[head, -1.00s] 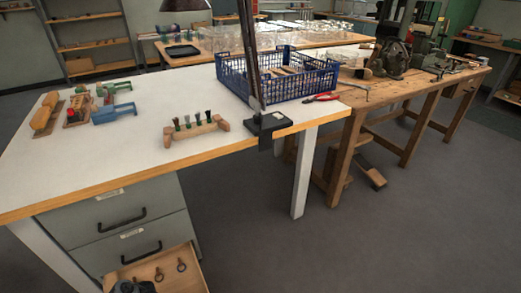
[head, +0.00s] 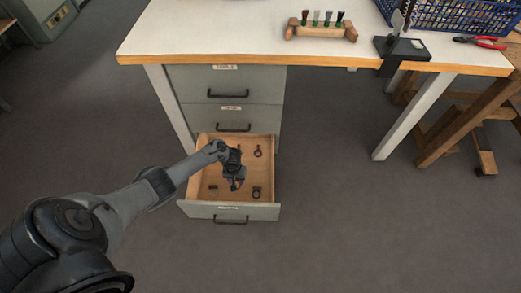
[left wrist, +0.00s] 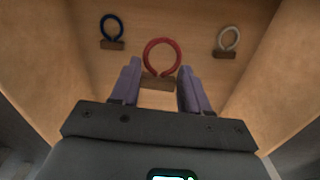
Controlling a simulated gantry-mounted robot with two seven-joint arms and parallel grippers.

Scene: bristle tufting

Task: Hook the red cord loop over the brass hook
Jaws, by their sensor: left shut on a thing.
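The red cord loop (left wrist: 162,56) stands on a small wooden tab (left wrist: 158,83) in the left wrist view. The tab sits between the two fingers of my left gripper (left wrist: 157,88), which is shut on it; the loop rises past the fingertips. In the head view my left gripper (head: 235,181) is down inside the open bottom drawer (head: 228,211) and hides the red loop. I cannot make out a brass hook in either view. My right gripper is not in view.
A blue loop (left wrist: 111,28) and a white loop (left wrist: 229,40) lie in the drawer on either side. Drawer walls surround the gripper closely. Above are the white bench (head: 230,30), a brush rack (head: 321,31), a black clamp base (head: 402,48), red pliers (head: 481,42) and a blue crate (head: 455,16).

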